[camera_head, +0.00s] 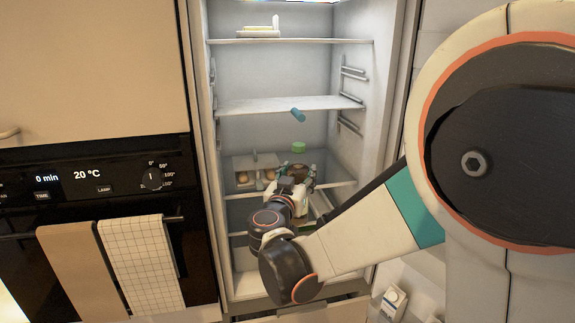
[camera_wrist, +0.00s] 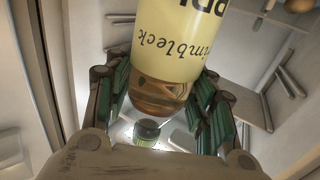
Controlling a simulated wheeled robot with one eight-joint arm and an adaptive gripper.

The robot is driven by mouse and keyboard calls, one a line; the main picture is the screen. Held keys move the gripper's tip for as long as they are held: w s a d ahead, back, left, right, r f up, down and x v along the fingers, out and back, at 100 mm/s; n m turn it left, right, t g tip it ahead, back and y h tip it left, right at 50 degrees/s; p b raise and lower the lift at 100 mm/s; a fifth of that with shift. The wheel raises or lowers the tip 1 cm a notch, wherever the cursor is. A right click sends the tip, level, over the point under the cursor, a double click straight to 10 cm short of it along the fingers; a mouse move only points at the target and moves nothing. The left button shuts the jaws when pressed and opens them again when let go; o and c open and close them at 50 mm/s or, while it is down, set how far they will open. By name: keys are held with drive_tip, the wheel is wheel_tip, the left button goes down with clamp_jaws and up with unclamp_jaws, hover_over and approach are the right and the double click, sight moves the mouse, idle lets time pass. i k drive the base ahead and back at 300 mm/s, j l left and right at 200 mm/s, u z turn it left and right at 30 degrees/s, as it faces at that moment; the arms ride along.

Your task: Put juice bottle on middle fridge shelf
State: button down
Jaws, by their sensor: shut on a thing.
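The juice bottle (camera_wrist: 185,45) fills the upper middle of the wrist view, with a pale yellow label, amber juice and a green cap (camera_wrist: 148,130). My gripper (camera_wrist: 160,100) is shut on it, a finger on each side. In the head view my gripper (camera_head: 296,180) is inside the open fridge, and the green cap (camera_head: 299,147) shows just above it; most of the bottle is hidden. The bottle is below the middle-height white shelf (camera_head: 260,106) and close to the lower glass shelf (camera_head: 335,183). I cannot tell whether it touches that shelf.
A clear tray with eggs (camera_head: 242,178) stands left of my gripper. A yellow item on a dish (camera_head: 260,31) is on the top shelf (camera_head: 300,41). An oven (camera_head: 90,180) stands left.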

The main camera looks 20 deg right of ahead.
sight(319, 176)
drive_tip(key=i+l, duration=0.75)
drive_tip(key=i+l+z, duration=0.05)
